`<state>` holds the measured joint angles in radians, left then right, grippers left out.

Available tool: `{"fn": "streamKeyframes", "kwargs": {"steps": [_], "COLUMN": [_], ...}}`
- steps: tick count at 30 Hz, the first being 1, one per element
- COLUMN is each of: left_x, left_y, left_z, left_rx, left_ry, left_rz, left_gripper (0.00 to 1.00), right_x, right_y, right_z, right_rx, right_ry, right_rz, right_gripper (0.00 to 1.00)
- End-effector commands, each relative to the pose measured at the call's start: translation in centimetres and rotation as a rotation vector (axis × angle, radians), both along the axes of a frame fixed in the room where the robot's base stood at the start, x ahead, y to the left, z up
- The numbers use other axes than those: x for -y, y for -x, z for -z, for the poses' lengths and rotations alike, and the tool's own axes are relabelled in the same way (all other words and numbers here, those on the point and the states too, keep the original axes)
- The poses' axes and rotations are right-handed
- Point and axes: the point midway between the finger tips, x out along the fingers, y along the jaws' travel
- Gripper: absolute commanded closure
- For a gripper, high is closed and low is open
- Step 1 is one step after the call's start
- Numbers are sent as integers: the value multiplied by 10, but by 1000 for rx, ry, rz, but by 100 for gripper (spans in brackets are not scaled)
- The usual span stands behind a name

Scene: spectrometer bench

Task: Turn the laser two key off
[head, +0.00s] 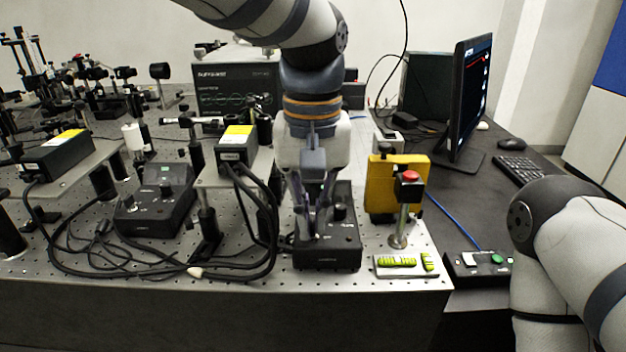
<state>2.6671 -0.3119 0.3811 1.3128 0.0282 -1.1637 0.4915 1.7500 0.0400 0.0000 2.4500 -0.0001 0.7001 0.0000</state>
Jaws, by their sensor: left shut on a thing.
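Two black laser controller boxes stand on the perforated optical bench (240,279). One controller (155,211) is at the left, and the other controller (335,256) is nearer the bench's right end. My left gripper (312,231) points down over the left part of the right-hand controller's top. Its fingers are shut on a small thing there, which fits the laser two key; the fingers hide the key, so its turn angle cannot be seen. My right arm is at the right edge, and its gripper is out of view.
A yellow box (385,190) and a red button on a post (409,180) stand just right of my left gripper. Black cables (262,262) loop at its left. A monitor (470,98), keyboard (517,171) and small button box (478,264) are on the right desk.

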Motion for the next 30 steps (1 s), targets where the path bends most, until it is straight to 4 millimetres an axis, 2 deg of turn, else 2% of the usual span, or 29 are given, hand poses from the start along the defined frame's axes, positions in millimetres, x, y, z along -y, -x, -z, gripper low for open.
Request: {"fn": "streamKeyframes", "kwargs": {"steps": [5, 6, 8, 9, 18, 20, 30], "left_x": [0, 0, 0, 0, 0, 0, 0], "left_y": [0, 0, 0, 0, -1, -1, -1], "left_z": [-1, -1, -1, -1, -4, -12, -98], "left_rx": [3, 3, 2, 2, 2, 5, 5], "left_ry": [1, 1, 1, 1, 1, 2, 2], "left_rz": [-1, -1, -1, 0, 0, 0, 0], "left_gripper": [100, 90, 76, 74, 74, 74, 74], "right_x": [0, 0, 0, 0, 0, 0, 0], "right_y": [0, 0, 0, 0, 0, 0, 0], "right_z": [0, 0, 0, 0, 0, 0, 0], "right_rx": [1, 1, 1, 1, 0, 0, 0], "right_ry": [0, 0, 0, 0, 0, 0, 0], "right_rz": [0, 0, 0, 0, 0, 0, 0], "right_gripper": [68, 68, 68, 68, 68, 68, 68]}}
